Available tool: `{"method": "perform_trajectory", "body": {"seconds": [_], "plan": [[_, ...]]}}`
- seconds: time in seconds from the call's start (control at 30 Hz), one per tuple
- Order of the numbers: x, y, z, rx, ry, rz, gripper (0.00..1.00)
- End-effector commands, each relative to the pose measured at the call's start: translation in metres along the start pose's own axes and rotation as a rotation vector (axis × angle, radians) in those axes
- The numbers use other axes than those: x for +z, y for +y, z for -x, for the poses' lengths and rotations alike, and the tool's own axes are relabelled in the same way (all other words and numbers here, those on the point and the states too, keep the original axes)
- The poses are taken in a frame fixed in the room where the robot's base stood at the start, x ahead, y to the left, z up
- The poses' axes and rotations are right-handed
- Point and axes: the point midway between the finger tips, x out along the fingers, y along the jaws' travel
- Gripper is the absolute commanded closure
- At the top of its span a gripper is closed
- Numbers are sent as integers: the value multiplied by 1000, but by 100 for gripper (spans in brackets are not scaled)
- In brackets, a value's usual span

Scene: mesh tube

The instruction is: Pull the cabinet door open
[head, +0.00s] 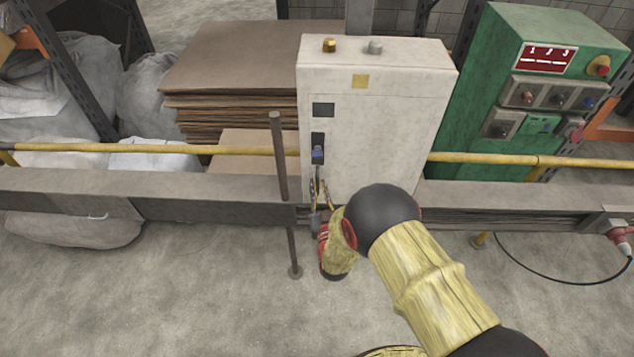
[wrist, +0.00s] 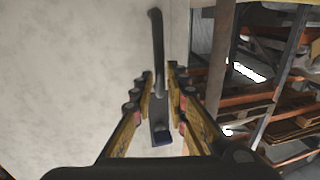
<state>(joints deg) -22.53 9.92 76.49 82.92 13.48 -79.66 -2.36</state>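The pale cabinet (head: 375,115) stands in the middle of the head view, and its door looks shut. The dark door handle (head: 317,152), with a blue part, is near the front's left side. In the wrist view the handle is a long grey bar (wrist: 158,55) with a blue piece at its near end. My gripper (head: 319,178) is just below the handle in the head view. In the wrist view its fingers (wrist: 159,82) are apart, one on each side of the bar. A slim gap seems to show beside the bar; contact cannot be told.
A yellow rail (head: 490,159) and a grey beam (head: 500,194) run across beside the cabinet. A thin brown post (head: 279,160) stands close to its left. A green control box (head: 530,80) is at right, stacked cardboard (head: 230,60) at left. The floor in front is mostly clear.

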Motion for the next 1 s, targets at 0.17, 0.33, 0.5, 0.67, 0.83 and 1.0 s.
{"method": "perform_trajectory", "body": {"seconds": [0.17,0.33,0.5,0.67,0.83,1.0], "plan": [[1,0,-21,0,1,0,85],[0,0,-29,-1,0,-1,85],[0,0,-30,-1,-1,0,85],[0,0,-29,-1,-1,0,90],[0,0,-29,-1,-1,0,100],[0,0,-29,-1,-1,-1,100]]}}
